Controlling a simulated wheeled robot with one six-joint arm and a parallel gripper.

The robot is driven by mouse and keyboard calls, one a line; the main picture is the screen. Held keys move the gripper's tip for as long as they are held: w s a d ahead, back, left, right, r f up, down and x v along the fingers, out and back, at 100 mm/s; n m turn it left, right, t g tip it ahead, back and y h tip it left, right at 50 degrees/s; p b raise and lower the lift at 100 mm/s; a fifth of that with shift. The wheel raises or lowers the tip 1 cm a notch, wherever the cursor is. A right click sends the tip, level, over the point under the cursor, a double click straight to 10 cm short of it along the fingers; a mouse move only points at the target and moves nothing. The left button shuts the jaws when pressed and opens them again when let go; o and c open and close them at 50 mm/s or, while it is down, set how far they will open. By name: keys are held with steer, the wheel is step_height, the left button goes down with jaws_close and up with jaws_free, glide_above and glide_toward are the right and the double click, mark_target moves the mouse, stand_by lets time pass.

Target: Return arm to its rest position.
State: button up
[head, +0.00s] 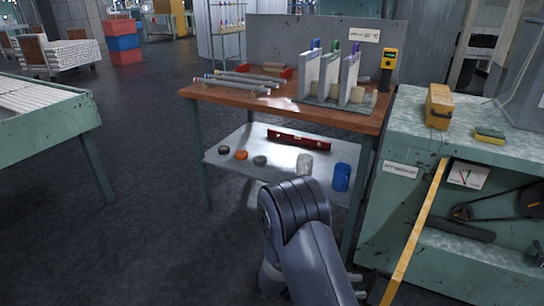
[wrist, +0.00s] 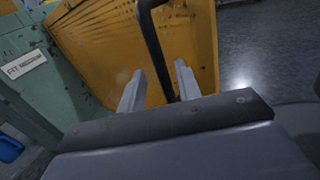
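My arm (head: 300,225) reaches forward and down from the bottom of the head view, bent at a dark joint. My gripper (wrist: 159,67) shows in the wrist view with its two pale fingers apart. A black bar handle (wrist: 149,32) on a yellow door panel (wrist: 95,45) runs between the fingers in the picture. I see gaps on both sides of it, and cannot tell how deep it sits between them. In the head view the yellow door (head: 416,232) stands open, seen nearly edge-on. Only small parts of the gripper show there, beside the arm.
The green cabinet (head: 402,150) at right has an open front with a gauge and belt wheels inside. A workbench (head: 233,97) with tubes and a rack stands ahead, with a lower shelf (head: 232,168) close to my arm. Open floor (head: 150,230) lies to the left.

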mark_target(368, 288)
steer(key=d, duration=0.4)
steer(key=shift+s, duration=0.15)
steer(key=shift+d, duration=0.2)
steer(key=shift+s+d, duration=0.2)
steer(key=shift+s, duration=0.05)
steer(key=shift+a, duration=0.1)
